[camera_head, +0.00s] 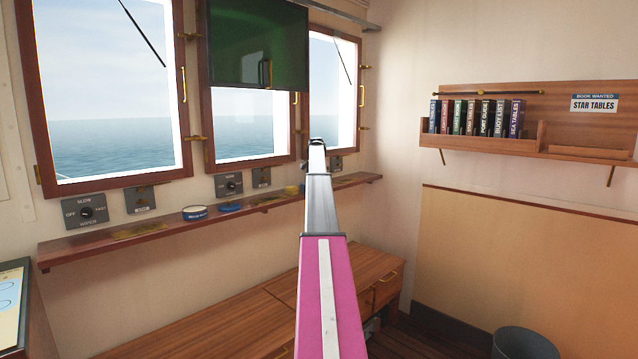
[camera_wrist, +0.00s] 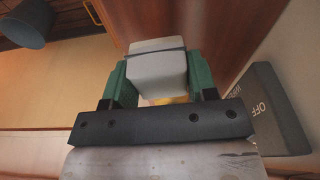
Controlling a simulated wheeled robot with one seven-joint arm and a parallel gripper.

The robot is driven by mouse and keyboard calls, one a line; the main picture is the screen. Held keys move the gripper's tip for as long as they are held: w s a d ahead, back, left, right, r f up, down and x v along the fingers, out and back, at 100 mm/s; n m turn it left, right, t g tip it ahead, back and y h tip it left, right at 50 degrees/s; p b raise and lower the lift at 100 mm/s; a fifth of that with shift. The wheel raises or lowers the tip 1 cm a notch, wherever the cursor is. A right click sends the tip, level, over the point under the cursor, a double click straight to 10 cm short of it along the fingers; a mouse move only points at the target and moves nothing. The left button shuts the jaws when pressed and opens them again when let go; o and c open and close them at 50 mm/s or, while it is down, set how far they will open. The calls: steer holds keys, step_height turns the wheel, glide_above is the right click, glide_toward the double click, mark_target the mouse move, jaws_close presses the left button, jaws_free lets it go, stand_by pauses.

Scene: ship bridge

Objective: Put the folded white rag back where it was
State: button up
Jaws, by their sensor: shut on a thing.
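In the wrist view, my gripper (camera_wrist: 158,77) has its green fingers shut on the folded white rag (camera_wrist: 157,62), a pale block with a dark band across it. The reddish-brown wooden surface (camera_wrist: 225,25) lies beyond the rag; I cannot tell whether they touch. A small yellow patch (camera_wrist: 172,99) shows between the rag and the gripper's base. In the head view my arm reaches toward the window shelf (camera_head: 270,202) near its right part. The gripper and rag are hidden behind the arm there.
On the shelf are a white-and-blue tin (camera_head: 195,213), a blue round item (camera_head: 230,207) and a yellow item (camera_head: 291,190). A wiper switch (camera_head: 229,185) is on the wall above. A book rack (camera_head: 560,142) hangs at right; a bin (camera_head: 523,344) stands below.

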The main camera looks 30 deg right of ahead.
steer(key=shift+w+f, duration=0.15)
steer(key=shift+f, duration=0.75)
steer(key=shift+f, duration=0.25)
steer(key=o, duration=0.9)
steer(key=shift+f, duration=0.1)
steer(key=r, duration=0.3)
steer(key=a+r, duration=0.1)
steer(key=r, duration=0.3)
steer(key=a+r, duration=0.1)
steer(key=r, duration=0.3)
steer(key=shift+s, duration=0.4)
